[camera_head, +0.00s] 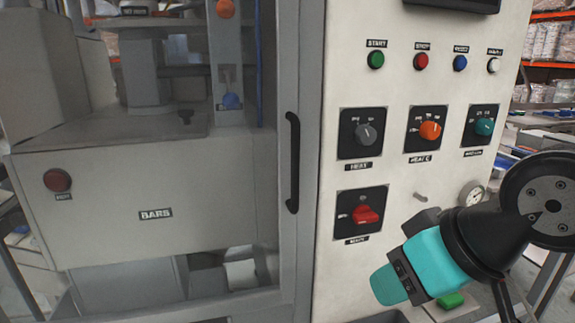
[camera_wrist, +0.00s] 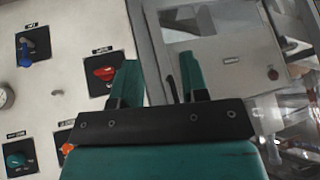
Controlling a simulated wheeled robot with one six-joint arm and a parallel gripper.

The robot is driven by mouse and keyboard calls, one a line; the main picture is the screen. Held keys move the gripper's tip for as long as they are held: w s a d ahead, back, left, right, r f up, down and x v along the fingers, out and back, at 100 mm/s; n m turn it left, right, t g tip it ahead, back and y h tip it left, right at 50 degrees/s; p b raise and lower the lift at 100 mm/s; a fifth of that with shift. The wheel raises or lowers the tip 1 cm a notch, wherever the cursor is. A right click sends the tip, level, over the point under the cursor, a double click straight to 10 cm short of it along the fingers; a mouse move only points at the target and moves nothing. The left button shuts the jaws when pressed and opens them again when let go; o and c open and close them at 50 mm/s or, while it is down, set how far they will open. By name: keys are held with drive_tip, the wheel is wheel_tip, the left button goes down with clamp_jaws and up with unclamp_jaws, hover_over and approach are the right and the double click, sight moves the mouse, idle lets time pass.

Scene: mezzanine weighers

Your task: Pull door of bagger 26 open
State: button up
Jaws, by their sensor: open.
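The bagger door has a grey frame (camera_head: 309,90) around a see-through panel and looks closed against the white control panel. Its black vertical handle (camera_head: 293,162) is on the right side of the frame. In the wrist view, a thin dark bar that looks like this handle (camera_wrist: 172,89) shows between the fingers. My gripper (camera_head: 386,272) is in front of the control panel, to the right of and lower than the handle, apart from it. In the wrist view my gripper (camera_wrist: 159,65) is open, with two teal fingers and nothing held. No number 26 is readable.
The control panel (camera_head: 400,110) carries buttons, a red rotary switch (camera_head: 366,214) close to my gripper, other knobs and a gauge (camera_head: 471,194). Behind the door is a box labelled BARS (camera_head: 110,190). Racks with sacks (camera_head: 550,40) stand at the far right.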

drive_tip(key=w+a+t+b, duration=0.2)
drive_tip(key=w+t+b, duration=0.2)
drive_tip(key=w+t, duration=0.15)
drive_tip(key=t+y+b, duration=0.2)
drive_tip(key=t+y, duration=0.1)
drive_tip(key=t, duration=0.3)
approach(297, 154)
drive_tip(key=shift+y, duration=0.3)
drive_tip(key=p+x, duration=0.4)
drive_tip(key=p, duration=0.6)
drive_tip(key=p+x, duration=0.5)
drive_tip(key=p, duration=0.5)
drive_tip(key=shift+w+d+r, duration=0.1)
drive_tip(key=shift+w+r, duration=0.1)
drive_tip(key=shift+r, duration=0.05)
drive_tip(key=shift+w+a+f+p, duration=0.35)
drive_tip(key=shift+w+p, duration=0.2)
drive_tip(key=shift+w, duration=0.1)
drive_tip(key=shift+c, duration=0.5)
clamp_jaws()
